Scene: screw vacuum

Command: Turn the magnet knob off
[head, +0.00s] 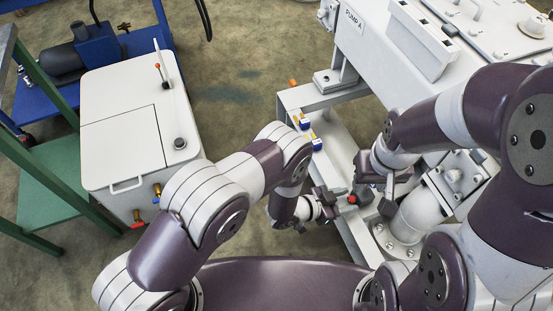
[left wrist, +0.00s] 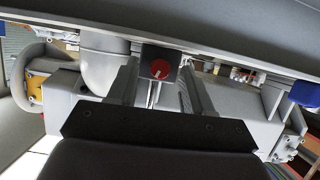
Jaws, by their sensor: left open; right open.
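The magnet knob is a round red dial with a light mark, on a dark block; in the left wrist view the knob (left wrist: 160,69) faces me, just beyond my left gripper (left wrist: 160,88). In the head view the small red knob (head: 351,199) sits low beside the pump frame, between my two grippers. My left gripper (head: 337,203) is open, just left of the knob and pointing at it. My right gripper (head: 375,190) is open, at the knob's right and around or beside the dark block; I cannot tell which. Contact with the knob is not clear.
The white pump frame (head: 300,97) and a thick grey pipe (head: 413,217) are close to my grippers. Blue and yellow parts (head: 305,122) sit on the frame. A white cabinet (head: 122,130) stands at left, with open floor between.

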